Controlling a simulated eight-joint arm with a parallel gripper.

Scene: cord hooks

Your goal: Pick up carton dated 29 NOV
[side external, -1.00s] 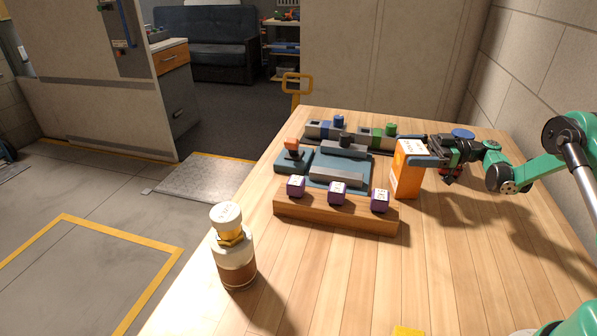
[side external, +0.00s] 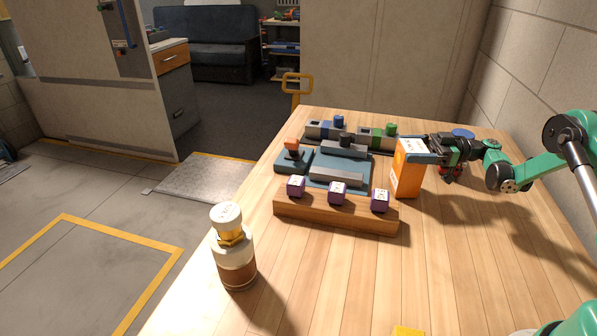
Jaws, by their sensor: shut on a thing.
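An orange carton (side external: 406,174) with a white top stands upright at the right of the fixture on the wooden table. There are dark marks on its white top, too small to read as a date. My gripper (side external: 420,157) comes in from the right and is shut on the upper part of the carton. One finger shows across the near side of the carton's top; the other is mostly hidden. Whether the carton's base touches the table is hard to tell.
A wooden block with several purple cubes (side external: 337,193) lies left of the carton, before a grey-blue fixture (side external: 340,165). Blue and green connector blocks (side external: 377,137) stand behind. A white-capped bottle (side external: 233,252) stands front left.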

